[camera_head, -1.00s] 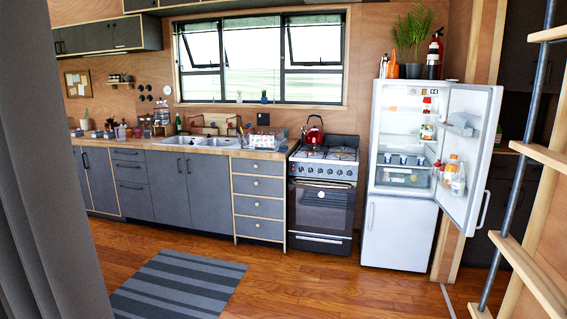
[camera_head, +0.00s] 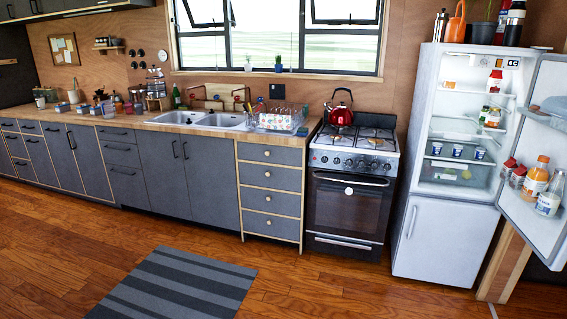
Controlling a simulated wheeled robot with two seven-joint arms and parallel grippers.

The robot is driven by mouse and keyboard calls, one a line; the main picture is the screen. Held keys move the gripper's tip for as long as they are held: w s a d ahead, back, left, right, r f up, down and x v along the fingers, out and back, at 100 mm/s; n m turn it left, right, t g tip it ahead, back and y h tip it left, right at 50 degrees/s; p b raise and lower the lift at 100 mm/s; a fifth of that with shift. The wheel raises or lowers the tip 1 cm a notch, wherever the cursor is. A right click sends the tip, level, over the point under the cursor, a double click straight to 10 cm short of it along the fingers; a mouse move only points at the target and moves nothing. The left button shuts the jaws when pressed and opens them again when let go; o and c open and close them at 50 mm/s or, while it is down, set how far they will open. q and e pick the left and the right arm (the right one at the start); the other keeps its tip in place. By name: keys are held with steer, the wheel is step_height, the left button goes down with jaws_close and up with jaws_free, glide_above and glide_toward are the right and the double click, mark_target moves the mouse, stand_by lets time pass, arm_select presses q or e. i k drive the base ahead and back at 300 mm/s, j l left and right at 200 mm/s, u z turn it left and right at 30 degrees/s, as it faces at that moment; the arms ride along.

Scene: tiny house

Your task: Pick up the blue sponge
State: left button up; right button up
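I cannot make out the blue sponge. The wooden counter (camera_head: 98,121) runs along the back wall with a double sink (camera_head: 200,119) in it. Several small items stand on the counter left of the sink, including small blue-and-white items (camera_head: 62,108) too small to identify. A dish rack (camera_head: 281,120) with dishes stands right of the sink. Neither of my grippers is in view.
A stove (camera_head: 350,185) with a red kettle (camera_head: 341,114) stands right of the counter. The fridge (camera_head: 440,235) is at the right with its upper door (camera_head: 545,110) open. A grey striped rug (camera_head: 180,285) lies on the floor. The wooden floor before the cabinets is clear.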

mark_target(301, 132)
steer(key=i, duration=2.45)
